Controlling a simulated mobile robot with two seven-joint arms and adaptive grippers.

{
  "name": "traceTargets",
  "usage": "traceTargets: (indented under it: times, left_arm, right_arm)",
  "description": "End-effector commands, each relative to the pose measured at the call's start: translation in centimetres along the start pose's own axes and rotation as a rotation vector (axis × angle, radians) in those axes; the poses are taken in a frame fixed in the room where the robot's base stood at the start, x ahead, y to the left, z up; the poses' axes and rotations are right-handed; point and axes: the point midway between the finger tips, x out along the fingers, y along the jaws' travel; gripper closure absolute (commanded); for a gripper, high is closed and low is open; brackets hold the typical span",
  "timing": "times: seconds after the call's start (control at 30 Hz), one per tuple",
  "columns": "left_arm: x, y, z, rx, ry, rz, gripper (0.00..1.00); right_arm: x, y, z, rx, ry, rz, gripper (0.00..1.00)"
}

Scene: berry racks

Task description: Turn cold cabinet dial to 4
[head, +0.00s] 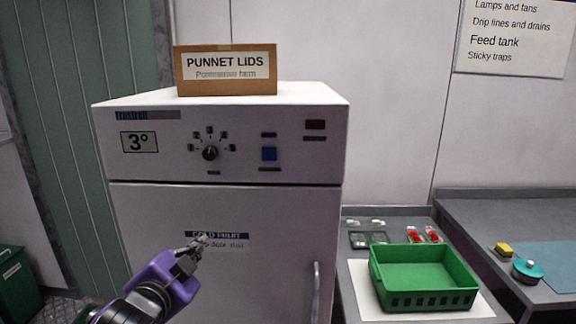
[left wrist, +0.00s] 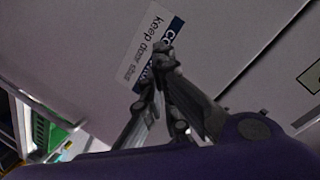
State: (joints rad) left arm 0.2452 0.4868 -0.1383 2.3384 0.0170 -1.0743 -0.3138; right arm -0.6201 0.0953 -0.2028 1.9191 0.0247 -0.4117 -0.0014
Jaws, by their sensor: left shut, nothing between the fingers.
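The cold cabinet (head: 225,215) is a pale box with a control panel across its top front. Its black round dial (head: 210,153) sits in the panel's left half, ringed by small dark marks. The dial's pointer appears to face up; the mark labels are too small to read. My left gripper (head: 199,243) is shut and empty, below the dial and in front of the "keep door shut" label. The left wrist view shows its closed fingertips (left wrist: 162,58) over that label (left wrist: 152,42). My right gripper is not in view.
A "PUNNET LIDS" box (head: 226,71) stands on top. A vertical door handle (head: 316,292) is at lower right. A green crate (head: 425,298) stands on the counter to the right.

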Motion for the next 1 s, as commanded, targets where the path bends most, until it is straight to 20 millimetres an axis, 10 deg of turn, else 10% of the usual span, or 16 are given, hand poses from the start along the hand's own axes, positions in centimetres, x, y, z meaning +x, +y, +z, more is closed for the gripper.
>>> traceTargets:
  times: [0.1, 0.3, 1.0]
  left_arm:
    - [-1.4, -5.3, -5.6, 0.105, 0.061, -0.083, 1.00]
    - [-3.8, -10.0, -10.6, 0.206, 0.105, -0.172, 1.00]
    - [1.4, -12.2, -12.7, 0.232, 0.114, -0.197, 1.00]
  right_arm:
    - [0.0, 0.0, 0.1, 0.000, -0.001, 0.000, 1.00]
    - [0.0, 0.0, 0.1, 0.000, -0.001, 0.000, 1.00]
    - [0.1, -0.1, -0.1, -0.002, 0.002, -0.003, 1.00]
